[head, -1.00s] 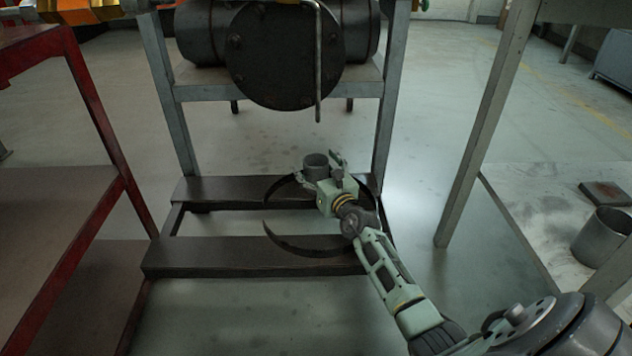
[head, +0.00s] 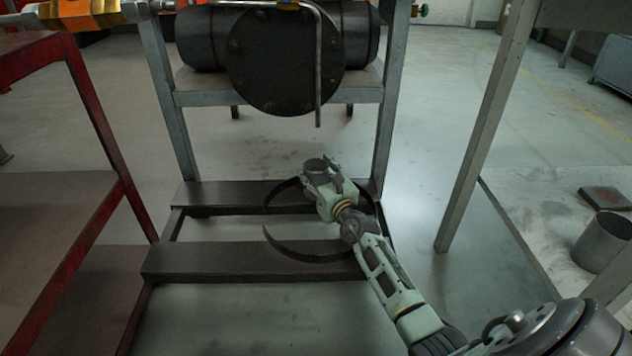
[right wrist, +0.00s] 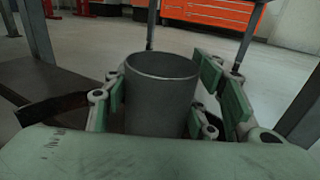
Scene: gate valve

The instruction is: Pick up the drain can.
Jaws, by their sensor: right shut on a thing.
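The drain can is a small grey open-topped cylinder (head: 315,169), seen low in the middle of the head view. In the right wrist view the can (right wrist: 160,97) stands upright between the green fingers, with its rim clear and its lower part hidden by the gripper. My right gripper (head: 325,178) is shut on the can, beside the curved dark band below the valve body. In the right wrist view the gripper's fingers (right wrist: 160,105) flank the can on both sides. My left gripper is not in view.
A dark curved band (head: 290,243) surrounds the gripper area above the dark stand beams (head: 215,257). The dark flanged valve body (head: 285,62) and a thin drain pipe (head: 318,85) hang above. A red-framed table (head: 95,120) is left; a grey table leg (head: 480,140) and another grey can (head: 600,241) are right.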

